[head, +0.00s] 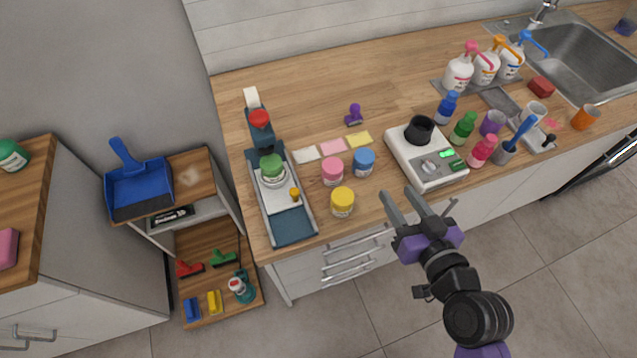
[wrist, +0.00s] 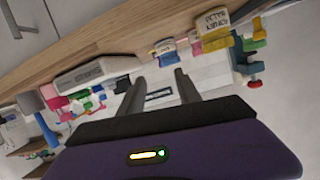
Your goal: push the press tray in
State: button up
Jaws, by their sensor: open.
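The press (head: 298,222) is a long dark blue device at the left end of the counter, with an upright column and a red knob (head: 259,118) on top. Its white press tray (head: 275,200) lies in the base channel, with an orange knob (head: 294,194) near its front end. Bare blue base shows in front of the tray. A green-lidded jar (head: 271,172) stands on the tray below the column. My gripper (head: 400,196) is open and empty, in front of the counter edge, right of the press and apart from it. Its two fingers also show in the wrist view (wrist: 160,77).
Pink (head: 332,172), blue (head: 364,162) and yellow-lidded (head: 342,202) jars stand between the press and a white scale-like device (head: 427,160). Bottles and cups crowd the right. Counter wood is clear just right of the press front.

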aim_at(298, 192)
jog(key=shift+w+a+y, duration=0.25)
jog(key=shift+w+y, duration=0.05)
jog(key=shift+w, duration=0.1)
jog(key=w+a+n+g+y, duration=0.1)
jog(key=w+a+r+n+y+p, duration=0.1)
jog(key=a, duration=0.1)
jog(key=w+a+n+g+y+p, duration=0.1)
jog(key=a+n, duration=0.1)
jog(key=shift+w+r+g+y, duration=0.1)
jog(key=shift+r+g+y, duration=0.15)
jog(key=shift+g+y, duration=0.05)
jog(key=s+a+n+g+y, duration=0.1)
jog(key=a+n, duration=0.1)
jog(key=s+a+n+g+y, duration=0.1)
jog(key=a+n+g+y, duration=0.1)
jog(key=s+a+n+g+y, duration=0.1)
jog(key=s+a+n+g, duration=0.1)
jog(key=a+n, duration=0.1)
jog(key=shift+r+y+p, duration=0.3)
jog(key=shift+r+p, duration=0.05)
jog(key=p+x, duration=0.1)
jog(key=x, duration=0.5)
jog(key=shift+a+p, duration=0.25)
jog(key=shift+p, duration=0.15)
jog(key=shift+w+a+f, duration=0.3)
jog(key=shift+a+f, duration=0.15)
jog(key=shift+a, duration=0.1)
grip_shut()
